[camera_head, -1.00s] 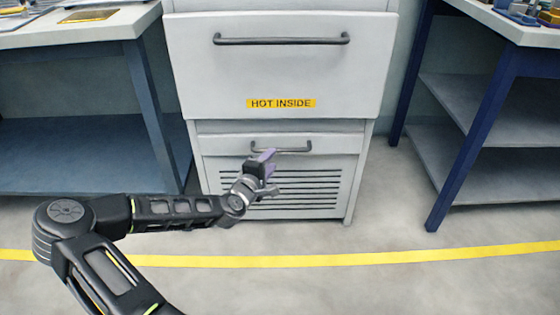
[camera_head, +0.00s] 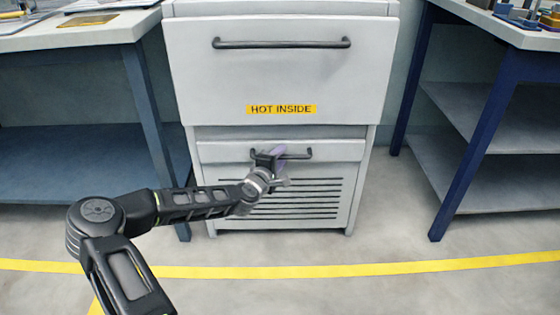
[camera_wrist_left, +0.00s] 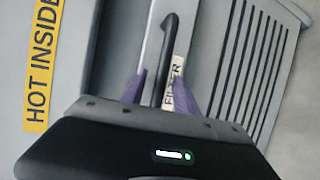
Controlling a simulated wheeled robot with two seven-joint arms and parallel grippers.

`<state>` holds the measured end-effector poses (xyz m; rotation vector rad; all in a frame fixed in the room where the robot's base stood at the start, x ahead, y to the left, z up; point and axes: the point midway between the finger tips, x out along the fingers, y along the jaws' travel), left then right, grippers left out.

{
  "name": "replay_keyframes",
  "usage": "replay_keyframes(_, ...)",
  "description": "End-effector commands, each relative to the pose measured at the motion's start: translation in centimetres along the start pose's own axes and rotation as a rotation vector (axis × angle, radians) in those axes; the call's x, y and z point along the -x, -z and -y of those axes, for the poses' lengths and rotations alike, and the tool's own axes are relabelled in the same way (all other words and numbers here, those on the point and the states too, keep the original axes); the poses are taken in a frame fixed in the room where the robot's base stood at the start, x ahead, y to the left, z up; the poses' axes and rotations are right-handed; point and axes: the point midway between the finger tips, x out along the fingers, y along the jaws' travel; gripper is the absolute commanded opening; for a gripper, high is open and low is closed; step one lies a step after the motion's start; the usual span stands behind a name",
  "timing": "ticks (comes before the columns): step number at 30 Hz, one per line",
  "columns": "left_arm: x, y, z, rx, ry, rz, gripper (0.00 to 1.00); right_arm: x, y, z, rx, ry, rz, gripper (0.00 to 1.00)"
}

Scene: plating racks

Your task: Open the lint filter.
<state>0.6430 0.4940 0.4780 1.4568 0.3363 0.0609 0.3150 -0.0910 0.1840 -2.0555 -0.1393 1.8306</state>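The lint filter is a pale grey drawer front (camera_head: 225,152) low in the machine, with a dark bar handle (camera_head: 300,156). In the left wrist view the handle (camera_wrist_left: 169,28) runs between my purple fingers, beside a label (camera_wrist_left: 174,82) partly hidden but reading like "FILTER". My left gripper (camera_head: 278,155) is at the handle's left half. Its fingers (camera_wrist_left: 160,90) stand apart, one on each side of the bar, with visible gaps; I cannot tell whether either touches it. The drawer front looks closed or nearly so. My right gripper is not in view.
Above is a large door (camera_head: 200,80) with its own handle (camera_head: 281,43) and a yellow "HOT INSIDE" label (camera_head: 281,109). A slatted panel (camera_head: 300,200) is below the filter. Tables with blue legs stand left (camera_head: 60,40) and right (camera_head: 530,35). The floor in front is clear, crossed by a yellow line (camera_head: 350,270).

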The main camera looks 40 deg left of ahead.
Motion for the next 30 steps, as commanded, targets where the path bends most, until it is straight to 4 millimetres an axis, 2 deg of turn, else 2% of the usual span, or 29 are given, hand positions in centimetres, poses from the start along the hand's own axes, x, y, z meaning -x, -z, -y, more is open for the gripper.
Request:
replay_keyframes(7, -0.06, -0.04, -0.02, 0.000, 0.000, 0.001, 0.36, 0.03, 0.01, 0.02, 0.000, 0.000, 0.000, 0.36)
replay_keyframes(20, -0.04, -0.03, -0.01, 0.000, 0.000, 0.001, 0.01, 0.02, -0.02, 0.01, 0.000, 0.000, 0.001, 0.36)
replay_keyframes(30, -0.03, -0.04, 0.02, 0.000, 0.001, 0.001, 0.00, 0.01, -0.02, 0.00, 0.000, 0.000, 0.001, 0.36)
